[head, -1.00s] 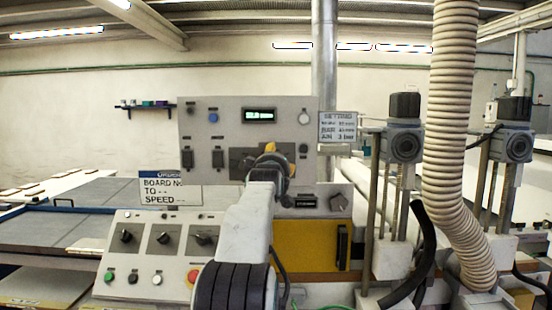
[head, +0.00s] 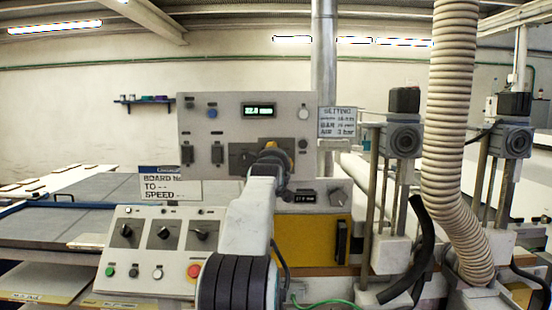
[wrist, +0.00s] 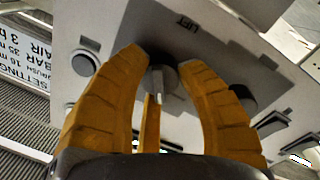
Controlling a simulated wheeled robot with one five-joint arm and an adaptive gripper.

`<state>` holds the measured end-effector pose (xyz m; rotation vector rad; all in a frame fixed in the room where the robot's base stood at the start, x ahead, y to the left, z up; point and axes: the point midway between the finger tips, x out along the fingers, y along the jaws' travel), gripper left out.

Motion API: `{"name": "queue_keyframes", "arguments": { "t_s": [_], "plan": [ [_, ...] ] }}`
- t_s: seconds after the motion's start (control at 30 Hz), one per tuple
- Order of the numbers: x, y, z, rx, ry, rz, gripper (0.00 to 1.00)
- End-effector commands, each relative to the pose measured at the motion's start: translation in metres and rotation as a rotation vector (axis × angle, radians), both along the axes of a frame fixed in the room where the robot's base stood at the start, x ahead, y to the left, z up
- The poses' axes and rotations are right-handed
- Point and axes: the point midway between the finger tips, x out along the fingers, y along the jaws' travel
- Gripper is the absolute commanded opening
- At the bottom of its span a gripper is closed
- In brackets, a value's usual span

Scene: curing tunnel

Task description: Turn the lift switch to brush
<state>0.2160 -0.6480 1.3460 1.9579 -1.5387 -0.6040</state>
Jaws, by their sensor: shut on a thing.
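The lift switch (wrist: 163,76) is a round grey knob on a dark plate, with the word LIFT printed near it in the wrist view. The yellow fingers of my gripper (wrist: 162,62) stand on both sides of the knob and are closed on it. The brush marking and the knob's exact setting cannot be read.
A lit display (head: 259,111) and a white button (head: 306,111) are above the switch. A lower console (head: 150,245) has several knobs and buttons, including a red one (head: 194,271). A setting sign (head: 337,122) and a ribbed hose (head: 452,130) are to the right.

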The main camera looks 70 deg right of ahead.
Motion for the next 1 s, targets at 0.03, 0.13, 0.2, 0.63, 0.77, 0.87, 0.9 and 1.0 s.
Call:
{"name": "queue_keyframes", "arguments": {
  "t_s": [0.03,0.13,0.2,0.63,0.77,0.87,0.9,1.0],
  "plan": [
    [0.0013,0.0006,0.0013,-0.003,-0.001,0.003,0.19],
    [0.0016,0.0007,0.0016,-0.004,-0.001,0.003,0.1],
    [0.0018,0.0007,0.0018,-0.004,-0.001,0.003,0.03],
    [0.0034,0.0014,0.001,-0.087,0.237,0.002,0.01],
    [0.0039,0.0018,0.0015,-0.119,0.334,0.001,0.01],
    [0.0043,0.0019,0.002,-0.135,0.381,-0.001,0.01],
    [0.0045,0.0019,0.0021,-0.138,0.391,-0.001,0.01],
    [0.0047,0.002,0.0024,-0.142,0.404,0.0,0.01]
  ]
}}
